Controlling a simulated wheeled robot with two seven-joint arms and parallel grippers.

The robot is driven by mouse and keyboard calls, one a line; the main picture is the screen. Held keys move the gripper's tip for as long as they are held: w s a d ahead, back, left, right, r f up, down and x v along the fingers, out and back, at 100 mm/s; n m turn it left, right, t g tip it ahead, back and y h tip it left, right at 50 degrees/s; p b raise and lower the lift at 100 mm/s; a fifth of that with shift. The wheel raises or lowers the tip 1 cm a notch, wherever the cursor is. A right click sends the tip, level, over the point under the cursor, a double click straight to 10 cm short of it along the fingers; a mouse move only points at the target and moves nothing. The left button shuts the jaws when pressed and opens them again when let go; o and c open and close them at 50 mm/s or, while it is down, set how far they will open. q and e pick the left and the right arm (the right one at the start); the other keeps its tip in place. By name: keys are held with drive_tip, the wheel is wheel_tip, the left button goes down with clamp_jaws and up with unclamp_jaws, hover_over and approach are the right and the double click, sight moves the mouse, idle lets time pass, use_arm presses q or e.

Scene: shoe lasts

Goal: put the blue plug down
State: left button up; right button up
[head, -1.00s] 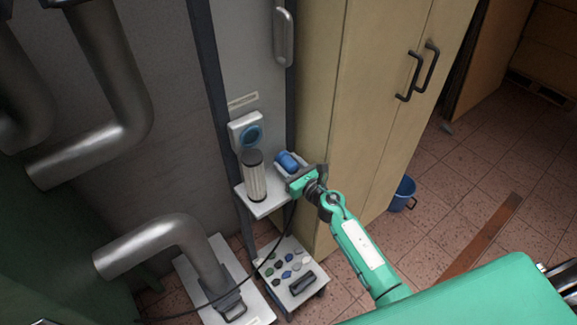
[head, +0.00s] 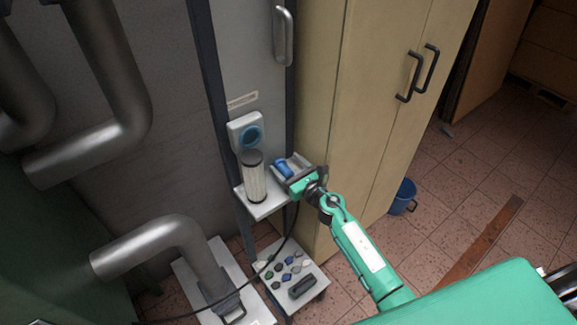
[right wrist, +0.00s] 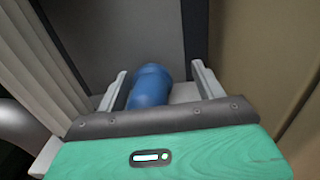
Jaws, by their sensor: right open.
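The blue plug (head: 283,168) is a short blue cylinder near the small white shelf (head: 265,207), in front of the grey cabinet panel. It also shows in the right wrist view (right wrist: 150,86), between the two fingers with a gap to the finger on its right. My right gripper (head: 287,165) is open around the plug, one finger on each side; its fingers show in the right wrist view (right wrist: 158,82). The plug's lower end is hidden by the gripper body, so its contact with the shelf cannot be seen clearly. My left gripper is out of view.
A ribbed filter cylinder (head: 254,178) stands on the shelf just left of my gripper. A white socket with a blue ring (head: 247,133) is on the panel behind. A lower white tray (head: 284,298) holds several small dark pieces. A tan cabinet (head: 330,120) stands close on the right.

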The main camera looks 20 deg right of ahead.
drive_tip(key=shift+s+a+f, duration=0.1)
drive_tip(key=shift+s+f, duration=0.1)
drive_tip(key=shift+f, duration=0.5)
drive_tip(key=shift+r+p, duration=0.4)
drive_tip(key=shift+p, duration=0.05)
drive_tip(key=shift+w+r+p, duration=0.1)
drive_tip(key=shift+r+p, duration=0.25)
drive_tip(key=shift+p, duration=0.1)
drive_tip(key=b+v, duration=0.2)
drive_tip(key=v, duration=1)
drive_tip(key=shift+r, duration=0.3)
drive_tip(key=shift+w, duration=0.15)
